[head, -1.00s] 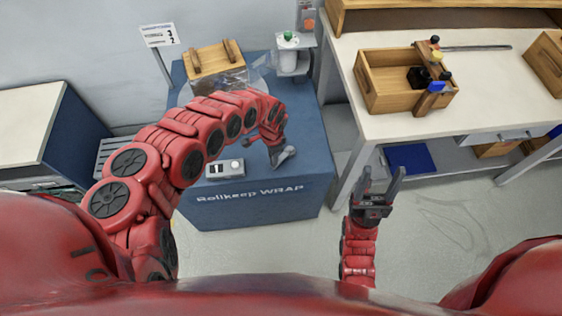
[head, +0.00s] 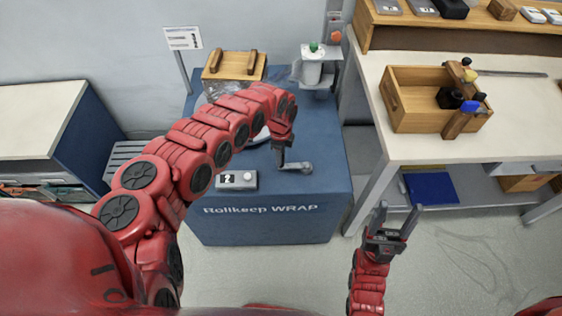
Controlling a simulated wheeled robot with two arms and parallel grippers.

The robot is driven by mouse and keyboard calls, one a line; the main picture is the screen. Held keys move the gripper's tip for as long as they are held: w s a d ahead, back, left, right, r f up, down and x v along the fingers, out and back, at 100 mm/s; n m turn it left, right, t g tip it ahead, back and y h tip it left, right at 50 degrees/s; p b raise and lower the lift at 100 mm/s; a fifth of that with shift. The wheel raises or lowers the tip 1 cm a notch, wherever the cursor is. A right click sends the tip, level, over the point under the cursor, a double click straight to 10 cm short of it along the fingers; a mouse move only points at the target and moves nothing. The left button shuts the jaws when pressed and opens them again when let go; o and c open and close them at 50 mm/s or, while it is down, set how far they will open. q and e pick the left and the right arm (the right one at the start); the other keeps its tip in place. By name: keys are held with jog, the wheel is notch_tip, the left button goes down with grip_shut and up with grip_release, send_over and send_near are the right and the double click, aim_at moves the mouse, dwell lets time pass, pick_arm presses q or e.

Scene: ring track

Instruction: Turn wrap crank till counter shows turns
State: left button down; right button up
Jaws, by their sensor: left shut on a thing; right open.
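The blue wrap machine (head: 325,195), lettered "Rollkeep WRAP", stands ahead of me. Its metal crank (head: 295,167) lies on the top near the front right. My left gripper (head: 280,162) reaches down from above and is shut on the crank's handle end, at the left of the crank; the fingers largely hide the handle. The counter (head: 236,180) is a small grey box left of the crank, with a digit that looks like 2. My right gripper (head: 396,222) is open and empty over the floor, right of the machine.
A white bench (head: 450,145) with an open wooden box (head: 400,115) is at right.

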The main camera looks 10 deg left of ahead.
pick_arm(q)
jog(key=shift+w+d, duration=0.15)
jog(key=shift+w, duration=0.05)
dwell(0.4)
jog(key=c, duration=0.7)
grip_release()
jog(key=shift+s, duration=0.1)
jog(key=shift+o, duration=0.2)
notch_tip(320, 180, up, 17)
jog(key=shift+r+b, duration=0.2)
jog(key=shift+b, duration=0.2)
